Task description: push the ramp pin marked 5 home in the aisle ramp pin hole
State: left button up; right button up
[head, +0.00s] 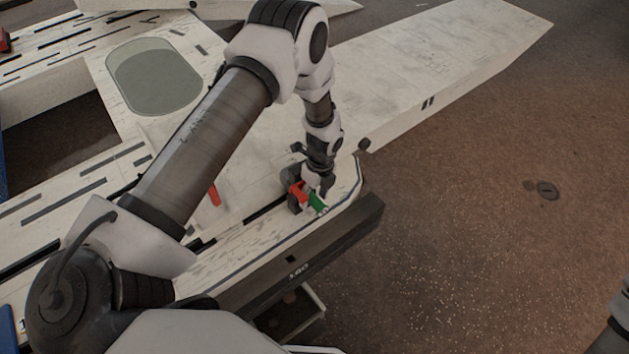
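My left gripper (308,197) points down over the rounded end of the pale slotted bench (240,240). A red piece (298,191) and a green piece (317,203) show right at its fingers. I cannot tell whether these are parts of the gripper or something held. A small red upright piece (214,194) stands on the bench left of the gripper, beside my arm. The long pale ramp (450,70) runs to the upper right, with a dark round knob (364,144) at its near corner. No number 5 is readable, and I cannot make out the pin hole. My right gripper is out of view.
A grey-green oval panel (153,77) lies at the upper left. A dark disc (548,190) lies on the open brown floor at right. My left arm covers much of the bench.

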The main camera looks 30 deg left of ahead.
pick_arm(q)
notch_tip(320, 180, up, 12)
jog(key=w, duration=0.1)
jog(key=shift+w+d, duration=0.3)
jog(key=shift+w, duration=0.05)
